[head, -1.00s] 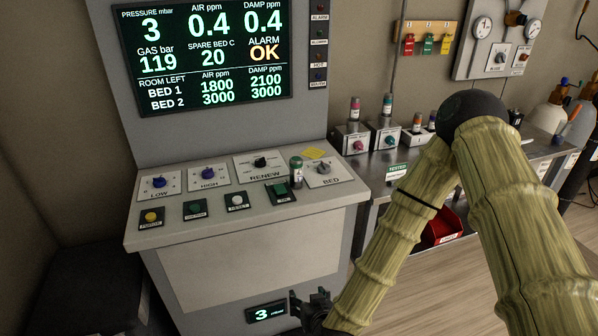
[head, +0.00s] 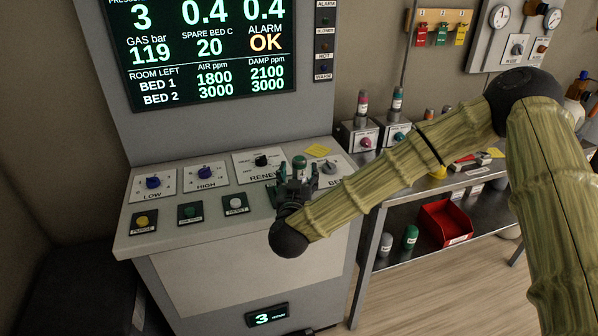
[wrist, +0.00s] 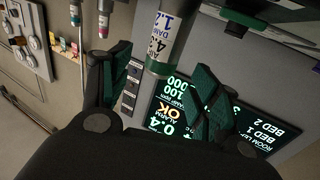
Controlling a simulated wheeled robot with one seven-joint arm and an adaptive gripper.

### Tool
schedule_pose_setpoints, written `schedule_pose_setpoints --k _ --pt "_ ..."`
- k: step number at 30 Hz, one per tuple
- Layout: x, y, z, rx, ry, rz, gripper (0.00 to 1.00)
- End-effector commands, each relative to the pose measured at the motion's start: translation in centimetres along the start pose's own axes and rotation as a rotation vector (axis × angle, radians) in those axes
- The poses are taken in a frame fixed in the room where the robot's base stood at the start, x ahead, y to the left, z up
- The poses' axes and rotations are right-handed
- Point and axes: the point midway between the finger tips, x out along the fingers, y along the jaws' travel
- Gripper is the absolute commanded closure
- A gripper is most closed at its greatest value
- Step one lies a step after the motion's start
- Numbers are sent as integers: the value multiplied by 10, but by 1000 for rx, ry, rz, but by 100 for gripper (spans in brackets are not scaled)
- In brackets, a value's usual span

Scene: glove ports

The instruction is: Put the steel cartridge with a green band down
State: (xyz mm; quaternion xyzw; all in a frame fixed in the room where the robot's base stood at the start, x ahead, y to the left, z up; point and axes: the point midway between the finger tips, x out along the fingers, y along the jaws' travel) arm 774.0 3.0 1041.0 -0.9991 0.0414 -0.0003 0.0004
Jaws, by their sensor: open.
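The steel cartridge with a green band (head: 299,161) is on the console's sloping top, between the RENEW and BED dials. Only its green upper end shows clearly in the head view; my gripper hides the rest. My gripper (head: 296,184) is at the cartridge, low over the console's front right. In the wrist view the labelled steel cartridge (wrist: 168,42) reaches in from the top edge, between my two spread fingers. My gripper (wrist: 160,78) is open, with gaps visible beside the cartridge. The cartridge's foot is hidden.
The console (head: 240,265) carries LOW, HIGH and RENEW dials, buttons and a yellow note (head: 318,150). On the right, a steel bench holds tester boxes with cartridges (head: 362,104). A red bin (head: 445,222) and two small cartridges (head: 411,237) are on its lower shelf.

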Motion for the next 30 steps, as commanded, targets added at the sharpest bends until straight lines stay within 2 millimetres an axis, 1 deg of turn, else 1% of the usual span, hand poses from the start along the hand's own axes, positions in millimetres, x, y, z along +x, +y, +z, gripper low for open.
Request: schedule_pose_setpoints --k 5,12,16,20,26,27,29,30 --pt "8 -1 0 0 -2 -1 38" --pt "36 -2 -4 0 -2 -2 38" --pt "50 -2 -2 0 -3 -3 38" --pt "56 -2 -1 0 -2 -4 38" --pt "56 -3 -1 0 -2 -5 38" --pt "56 -3 -1 0 -2 -5 42" --pt "56 -3 -1 0 -2 -5 53" --pt "56 -3 -1 0 -2 -5 60"
